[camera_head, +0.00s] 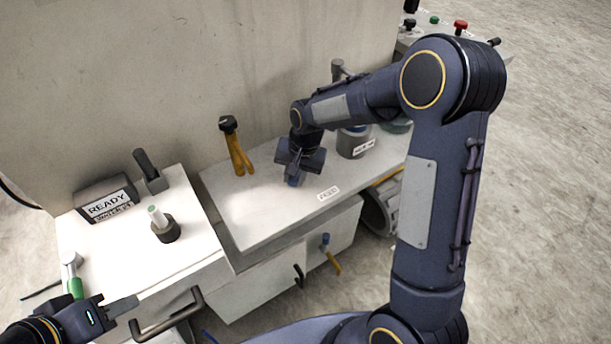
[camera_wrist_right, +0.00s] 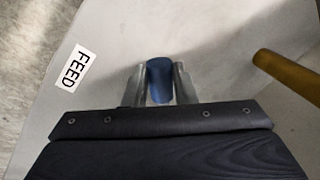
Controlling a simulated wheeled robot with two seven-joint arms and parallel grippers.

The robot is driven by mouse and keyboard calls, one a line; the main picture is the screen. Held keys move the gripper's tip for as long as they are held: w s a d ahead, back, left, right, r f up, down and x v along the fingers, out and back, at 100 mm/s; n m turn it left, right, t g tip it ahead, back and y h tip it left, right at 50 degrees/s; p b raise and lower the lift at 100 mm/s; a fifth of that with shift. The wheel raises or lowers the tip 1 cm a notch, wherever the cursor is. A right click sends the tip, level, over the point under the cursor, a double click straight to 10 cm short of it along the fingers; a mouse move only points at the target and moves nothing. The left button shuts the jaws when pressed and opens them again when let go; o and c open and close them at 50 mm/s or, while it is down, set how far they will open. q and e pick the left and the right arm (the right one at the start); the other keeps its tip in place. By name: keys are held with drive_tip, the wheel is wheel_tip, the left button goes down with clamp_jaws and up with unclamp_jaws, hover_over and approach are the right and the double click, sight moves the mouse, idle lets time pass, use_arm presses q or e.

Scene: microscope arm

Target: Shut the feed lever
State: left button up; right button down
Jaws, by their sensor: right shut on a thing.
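The blue grip of what looks like the feed lever (camera_wrist_right: 159,80) stands between the two grey fingers of my right gripper (camera_wrist_right: 160,90) in the right wrist view. The fingers are shut on it from both sides. In the head view my right gripper (camera_head: 294,178) is low over the grey worktop, and only a bit of the blue grip (camera_head: 293,182) shows under it. The lever's base and its angle are hidden. A white FEED label (camera_wrist_right: 75,69) lies beside it, also seen in the head view (camera_head: 328,193). My left gripper (camera_head: 120,306) is at the lower left, apart from the lever; its finger gap is unclear.
A READY display (camera_head: 107,204) and a pale-tipped knob (camera_head: 164,228) sit on the left white top. A dark handle (camera_head: 168,318) juts out near my left gripper.

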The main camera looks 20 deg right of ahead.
drive_tip(key=shift+w+a+m, duration=0.45)
drive_tip(key=shift+a+m, duration=0.1)
drive_tip(key=shift+m, duration=0.3)
drive_tip(key=shift+w+a+m, duration=0.4)
drive_tip(key=shift+a+m, duration=0.15)
drive_tip(key=shift+m, duration=0.3)
drive_tip(key=shift+t, duration=0.3)
drive_tip(key=c, duration=1.2)
unclamp_jaws()
drive_tip(key=v, duration=0.8)
drive_tip(key=shift+a+p, duration=0.1)
drive_tip(key=shift+p, duration=0.3)
